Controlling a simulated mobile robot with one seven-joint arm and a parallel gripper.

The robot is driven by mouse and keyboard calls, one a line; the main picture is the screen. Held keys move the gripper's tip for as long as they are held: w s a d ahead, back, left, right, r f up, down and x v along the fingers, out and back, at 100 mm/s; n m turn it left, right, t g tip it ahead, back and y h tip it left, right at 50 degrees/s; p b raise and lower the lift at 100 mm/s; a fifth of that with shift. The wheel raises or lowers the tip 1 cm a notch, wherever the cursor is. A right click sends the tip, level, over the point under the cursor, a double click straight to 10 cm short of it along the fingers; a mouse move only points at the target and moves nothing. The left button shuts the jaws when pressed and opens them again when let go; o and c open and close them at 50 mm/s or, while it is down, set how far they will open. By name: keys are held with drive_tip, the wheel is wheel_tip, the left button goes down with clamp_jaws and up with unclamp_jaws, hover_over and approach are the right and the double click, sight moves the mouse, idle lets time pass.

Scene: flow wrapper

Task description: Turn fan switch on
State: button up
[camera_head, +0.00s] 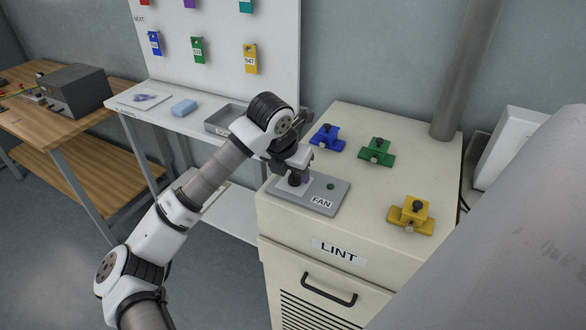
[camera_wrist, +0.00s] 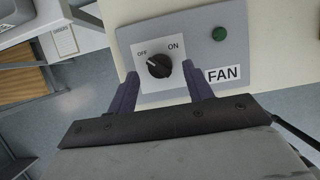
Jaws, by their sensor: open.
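The fan switch is a black rotary knob (camera_wrist: 159,66) on a white plate (camera_wrist: 143,84) marked OFF at left and ON at right. Its pointer appears turned toward OFF. The plate sits on a grey panel (camera_wrist: 240,45) labelled FAN, which lies on top of the cream LINT cabinet (camera_head: 341,208) in the head view. My gripper (camera_wrist: 160,71) is open, with one purple finger on each side of the knob in the wrist view. I cannot tell whether the fingers touch it. In the head view my gripper (camera_head: 298,178) is over the panel and partly hides the plate.
A green button or lamp (camera_wrist: 219,34) is on the panel. Blue (camera_head: 327,138), green (camera_head: 377,152) and yellow (camera_head: 411,216) clamp-like fixtures stand on the cabinet. A pipe (camera_head: 466,70) rises behind.

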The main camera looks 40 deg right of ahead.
drive_tip(key=shift+x, duration=0.85)
drive_tip(key=shift+c, duration=0.4)
drive_tip(key=c, duration=0.9)
